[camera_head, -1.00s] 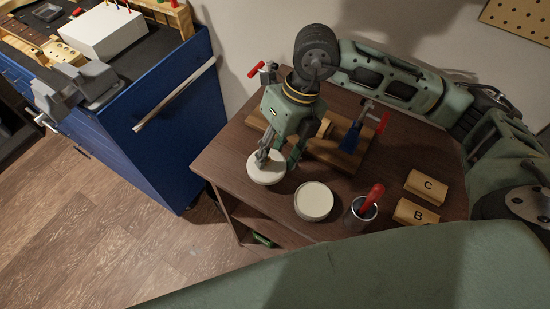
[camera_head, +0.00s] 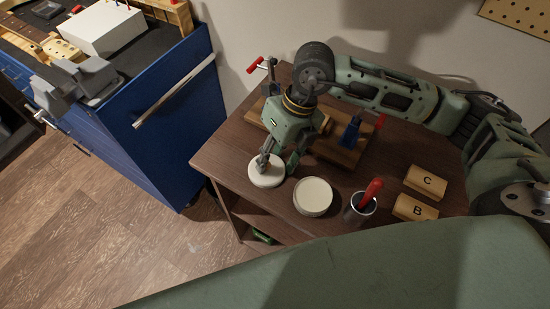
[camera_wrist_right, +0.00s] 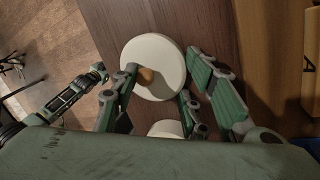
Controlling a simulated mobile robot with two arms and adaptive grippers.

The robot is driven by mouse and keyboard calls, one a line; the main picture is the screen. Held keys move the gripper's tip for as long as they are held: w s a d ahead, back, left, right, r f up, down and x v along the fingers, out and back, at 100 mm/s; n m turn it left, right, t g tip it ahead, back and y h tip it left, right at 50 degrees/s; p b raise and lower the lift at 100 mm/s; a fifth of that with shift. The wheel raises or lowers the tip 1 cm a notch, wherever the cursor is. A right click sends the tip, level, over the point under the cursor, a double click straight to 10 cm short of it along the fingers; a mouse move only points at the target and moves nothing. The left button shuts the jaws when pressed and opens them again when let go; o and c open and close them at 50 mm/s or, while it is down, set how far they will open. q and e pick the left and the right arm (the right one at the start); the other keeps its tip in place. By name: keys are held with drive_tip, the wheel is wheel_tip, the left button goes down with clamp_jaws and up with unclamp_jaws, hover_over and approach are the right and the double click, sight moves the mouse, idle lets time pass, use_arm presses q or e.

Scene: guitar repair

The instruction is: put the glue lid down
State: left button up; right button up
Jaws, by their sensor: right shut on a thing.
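The glue lid (camera_head: 267,174) is a round white disc with a small brown knob, seen from above in the right wrist view (camera_wrist_right: 166,52). It is level, over the left front part of the brown table, at or just above the top; I cannot tell whether it touches. My right gripper (camera_head: 272,160) points down and is shut on the lid; in the wrist view its fingers (camera_wrist_right: 155,92) partly cover it. The round white glue jar (camera_head: 313,196) stands just right of the lid. My left gripper is not in view.
A metal cup (camera_head: 358,209) with a red-handled tool and wooden blocks marked C (camera_head: 425,181) and B (camera_head: 414,208) stand to the right. A wooden board with clamps (camera_head: 340,152) lies behind the gripper. The table's left edge is close to the lid.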

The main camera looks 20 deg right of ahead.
drive_tip(key=o, duration=0.7)
drive_tip(key=shift+s+f, duration=0.25)
drive_tip(key=shift+f, duration=0.2)
drive_tip(key=o, duration=0.4)
drive_tip(key=shift+w+f, duration=0.15)
drive_tip(key=shift+c, duration=0.2)
drive_tip(key=shift+r, duration=0.25)
drive_tip(key=shift+w+r+p, duration=0.1)
drive_tip(key=shift+r+p, duration=0.15)
drive_tip(key=shift+p, duration=0.1)
drive_tip(key=shift+r+p, duration=0.5)
drive_tip(key=b+v, duration=0.1)
drive_tip(key=v, duration=1)
drive_tip(key=shift+d+r+b, duration=0.15)
drive_tip(key=shift+r+b, duration=0.2)
